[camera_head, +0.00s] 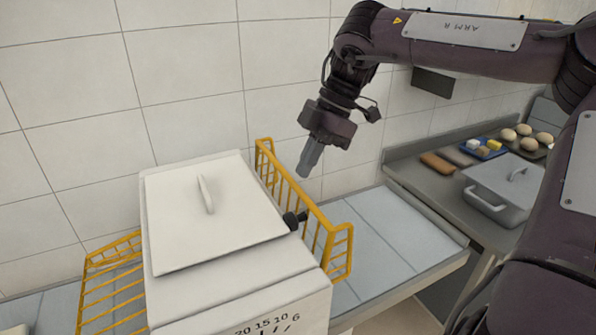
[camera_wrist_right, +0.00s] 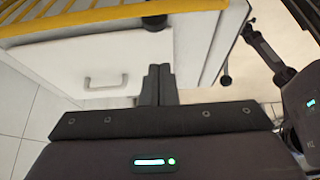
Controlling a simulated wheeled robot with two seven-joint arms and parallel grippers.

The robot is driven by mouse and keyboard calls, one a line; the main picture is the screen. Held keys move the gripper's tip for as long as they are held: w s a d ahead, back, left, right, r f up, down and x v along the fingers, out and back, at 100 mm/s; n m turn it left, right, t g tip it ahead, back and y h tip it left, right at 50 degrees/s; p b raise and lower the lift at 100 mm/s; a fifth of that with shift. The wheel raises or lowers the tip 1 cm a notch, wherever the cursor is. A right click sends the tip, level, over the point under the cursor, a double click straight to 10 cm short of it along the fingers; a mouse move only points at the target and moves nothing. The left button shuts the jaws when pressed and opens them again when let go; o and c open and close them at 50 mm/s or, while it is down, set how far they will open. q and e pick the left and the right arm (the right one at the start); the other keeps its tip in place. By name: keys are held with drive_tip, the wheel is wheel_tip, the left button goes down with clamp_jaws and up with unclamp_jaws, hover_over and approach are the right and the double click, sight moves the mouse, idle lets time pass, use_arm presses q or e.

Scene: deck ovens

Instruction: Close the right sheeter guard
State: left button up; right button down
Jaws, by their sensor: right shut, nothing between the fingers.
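The sheeter's right guard (camera_head: 303,200) is a yellow wire frame along the right side of the white sheeter housing (camera_head: 230,255). It looks raised and close to upright, its near end beside the housing's front corner. I see a small gap and no clear contact. In the right wrist view my shut fingers (camera_wrist_right: 155,85) point at the white housing, and a yellow guard bar (camera_wrist_right: 100,12) crosses the top. My left gripper is not in view.
The left guard (camera_head: 108,275) slopes over the left belt. A black knob (camera_head: 294,220) sticks out near the right guard. The right belt (camera_head: 390,235) is bare. A steel counter at right holds a lidded pan (camera_head: 500,195), dough balls and a small tray. A tiled wall stands behind.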

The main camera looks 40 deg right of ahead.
sight(296, 217)
drive_tip(key=p+x, duration=0.2)
drive_tip(key=x, duration=0.6)
drive_tip(key=shift+a+f+p, duration=0.25)
drive_tip(key=shift+p, duration=0.15)
drive_tip(key=d, duration=0.1)
drive_tip(key=d+p, duration=0.2)
drive_tip(key=shift+s+d+f, duration=0.1)
drive_tip(key=shift+s+d, duration=0.1)
drive_tip(key=shift+s, duration=0.1)
drive_tip(key=shift+s+d+f+p, duration=0.15)
drive_tip(key=shift+s+d+p, duration=0.05)
drive_tip(key=shift+d+p, duration=0.2)
drive_tip(key=shift+w+a, duration=0.1)
drive_tip(key=shift+f, duration=0.1)
